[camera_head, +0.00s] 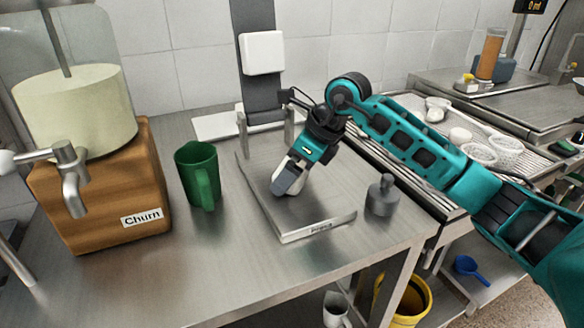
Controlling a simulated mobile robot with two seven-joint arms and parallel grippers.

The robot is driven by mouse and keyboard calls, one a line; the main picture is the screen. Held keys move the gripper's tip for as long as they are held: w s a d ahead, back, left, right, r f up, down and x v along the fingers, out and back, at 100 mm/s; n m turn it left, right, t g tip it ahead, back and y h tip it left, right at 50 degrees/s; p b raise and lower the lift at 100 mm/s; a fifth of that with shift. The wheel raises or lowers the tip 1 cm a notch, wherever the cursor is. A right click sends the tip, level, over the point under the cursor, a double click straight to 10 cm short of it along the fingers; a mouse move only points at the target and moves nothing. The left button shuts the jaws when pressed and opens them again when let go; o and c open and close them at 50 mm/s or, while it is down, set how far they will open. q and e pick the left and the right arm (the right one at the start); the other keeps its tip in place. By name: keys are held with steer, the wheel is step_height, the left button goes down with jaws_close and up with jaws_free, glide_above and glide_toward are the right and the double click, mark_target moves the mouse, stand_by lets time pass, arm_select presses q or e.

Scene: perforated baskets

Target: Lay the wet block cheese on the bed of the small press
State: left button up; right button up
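A flat metal bed (315,222) with a small label on its front edge lies in the middle of the steel table; I take it for the small press. An upright dark column with a white block-shaped part (262,52) stands behind it. My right gripper (287,188) points down over the bed, its fingertips low above or at the surface. The fingers look close together; I cannot tell whether anything is between them. I cannot clearly make out the wet block cheese. A small whitish piece (460,135) lies on the drain table at the right. My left gripper is not in view.
A green jug (198,175) and the wooden churn (100,190) stand left of the bed. A grey weight (382,195) stands just right of it. White perforated baskets (480,154) sit on the right table. The table front left of the bed is clear.

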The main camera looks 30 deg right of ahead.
steer(key=shift+d+r, duration=0.1)
steer(key=shift+r, duration=0.35)
arm_select(q)
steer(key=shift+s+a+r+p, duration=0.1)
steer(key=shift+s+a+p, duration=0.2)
steer(key=shift+p, duration=0.35)
arm_select(e)
steer(key=v, duration=1.1)
steer(key=shift+s+r, duration=0.15)
steer(key=shift+s, duration=0.1)
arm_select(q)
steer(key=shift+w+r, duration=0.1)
